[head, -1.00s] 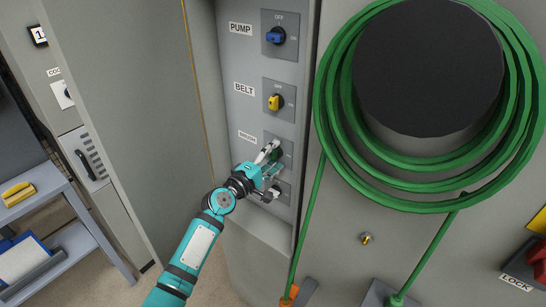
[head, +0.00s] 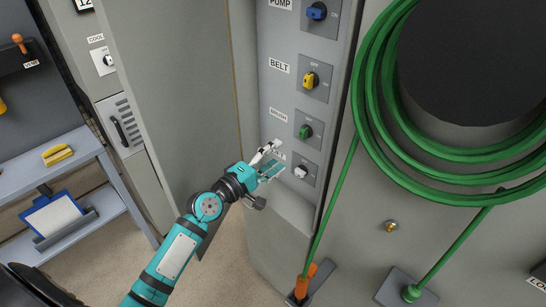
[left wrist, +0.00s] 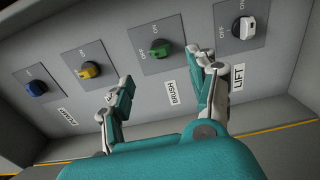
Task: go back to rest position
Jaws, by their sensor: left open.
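My left gripper (head: 270,160) is open and empty in front of the lower part of the switch panel (head: 285,110). In the left wrist view its two fingers (left wrist: 165,85) stand apart with nothing between them. The green BRUSH knob (head: 305,131) is just above and right of the fingertips in the head view, apart from them. The white LIFT knob (head: 300,171) is right of the fingers. The yellow BELT knob (head: 310,79) and blue PUMP knob (head: 317,11) are higher up. My right gripper is not in view.
A coiled green hose (head: 375,110) hangs around a dark drum right of the panel. An open grey cabinet door (head: 170,90) stands left of my arm. Floor shows below.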

